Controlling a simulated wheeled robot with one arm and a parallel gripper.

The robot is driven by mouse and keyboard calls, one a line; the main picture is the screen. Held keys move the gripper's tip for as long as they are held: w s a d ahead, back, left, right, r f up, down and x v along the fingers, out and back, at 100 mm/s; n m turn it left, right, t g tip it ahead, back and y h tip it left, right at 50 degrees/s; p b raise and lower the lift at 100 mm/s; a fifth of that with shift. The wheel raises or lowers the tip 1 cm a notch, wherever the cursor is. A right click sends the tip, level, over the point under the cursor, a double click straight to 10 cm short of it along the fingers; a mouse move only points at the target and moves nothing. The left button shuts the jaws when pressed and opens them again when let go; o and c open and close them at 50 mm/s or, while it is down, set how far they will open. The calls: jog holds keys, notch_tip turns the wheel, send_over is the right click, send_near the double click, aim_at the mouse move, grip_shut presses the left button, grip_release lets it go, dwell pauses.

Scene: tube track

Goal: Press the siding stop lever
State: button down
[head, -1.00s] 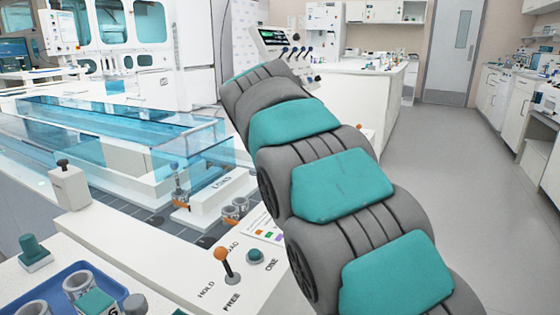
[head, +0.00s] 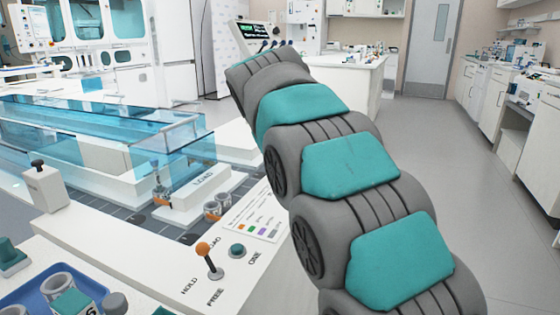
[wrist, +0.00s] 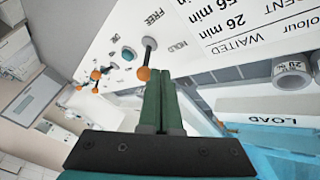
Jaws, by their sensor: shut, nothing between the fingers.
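In the wrist view, a lever with an orange knob (wrist: 144,74) and dark stem stands on a white panel marked HOLD and FREE. I cannot read a label naming it as the siding stop. My gripper (wrist: 160,78) is shut and empty, its green fingertips at or very close beside this knob. I cannot tell if they touch. A teal button (wrist: 128,54) lies just left of the lever. In the head view, an orange-knobbed lever (head: 204,250) with HOLD and FREE marks stands upright at front left, probably a different one. My arm hides the gripper there.
More orange-knobbed levers (wrist: 95,76) stand farther left in the wrist view. A printed card (head: 258,216) lies on the panel. Clear floor (head: 450,170) lies right of my arm.

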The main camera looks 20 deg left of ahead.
jog(key=shift+d+y+b, duration=0.35)
jog(key=shift+y+b, duration=0.15)
jog(key=d+y+b, duration=0.1)
jog(key=b, duration=0.1)
jog(key=d+m+y+b, duration=0.1)
jog(key=y, duration=0.1)
jog(key=shift+s+d+m+b, duration=0.2)
jog(key=shift+m+b, duration=0.1)
jog(key=shift+b, duration=0.1)
jog(key=y+b, duration=0.1)
jog(key=d+m+t+y+b, duration=0.1)
jog(key=shift+d+y, duration=0.3)
jog(key=shift+y, duration=0.1)
jog(key=shift+r, duration=0.1)
jog(key=shift+a, duration=0.2)
jog(key=shift+w+a+f, duration=0.1)
jog(key=shift+a+f, duration=0.25)
jog(key=shift+a, duration=0.25)
jog(key=shift+r, duration=0.1)
